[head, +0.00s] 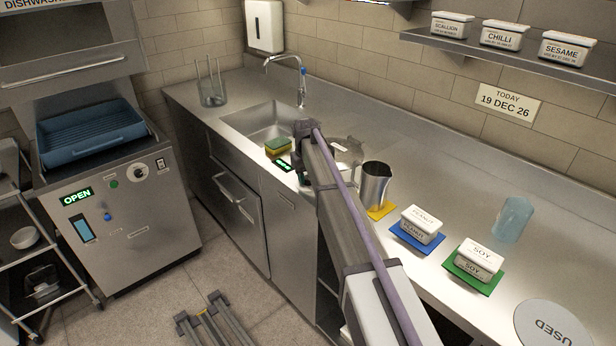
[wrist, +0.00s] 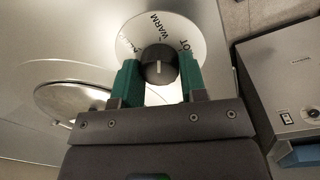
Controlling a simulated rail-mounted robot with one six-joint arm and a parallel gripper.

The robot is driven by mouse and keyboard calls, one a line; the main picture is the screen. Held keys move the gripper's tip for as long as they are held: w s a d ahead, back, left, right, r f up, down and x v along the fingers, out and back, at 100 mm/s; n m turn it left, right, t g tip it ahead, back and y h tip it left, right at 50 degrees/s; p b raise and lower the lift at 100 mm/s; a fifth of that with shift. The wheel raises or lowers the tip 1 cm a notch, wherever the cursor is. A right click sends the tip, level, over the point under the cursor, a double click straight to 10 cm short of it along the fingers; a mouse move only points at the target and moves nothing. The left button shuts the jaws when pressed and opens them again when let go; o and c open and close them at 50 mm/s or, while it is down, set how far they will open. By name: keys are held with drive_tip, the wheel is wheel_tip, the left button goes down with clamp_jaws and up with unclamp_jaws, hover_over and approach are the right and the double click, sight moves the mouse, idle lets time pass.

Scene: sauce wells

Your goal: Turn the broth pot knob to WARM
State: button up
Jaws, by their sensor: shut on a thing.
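The dark round broth pot knob (wrist: 158,63) sits on a white dial plate (wrist: 128,42) in the wrist view. WARM is printed above the knob and HOT to its upper right; another label at the left is partly hidden. A short white line on the knob's face runs roughly up and down in the picture; which end points is unclear. My gripper (wrist: 159,72) is shut on the knob, one green finger on each side. In the head view my arm hides the knob, and part of a round metal lid (head: 347,146) shows behind it.
In the head view a green-and-yellow sponge (head: 277,146) lies by the sink (head: 262,118). A metal jug (head: 374,184), a peanut tub (head: 421,224) and a soy tub (head: 479,262) stand right of my arm. The dishwasher (head: 122,215) is at the left.

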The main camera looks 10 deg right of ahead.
sight(306, 178)
idle(0.4)
drive_tip(key=o, duration=0.9)
drive_tip(key=shift+o, duration=0.2)
drive_tip(key=shift+r, duration=0.1)
wheel_tip(306, 178, up, 11)
drive_tip(key=p, duration=1.1)
drive_tip(key=shift+a, duration=0.25)
drive_tip(key=shift+f, duration=0.2)
drive_tip(key=s+m, duration=0.2)
drive_tip(key=s, duration=3.6)
drive_tip(key=shift+d+y, duration=0.3)
drive_tip(key=shift+d, duration=0.1)
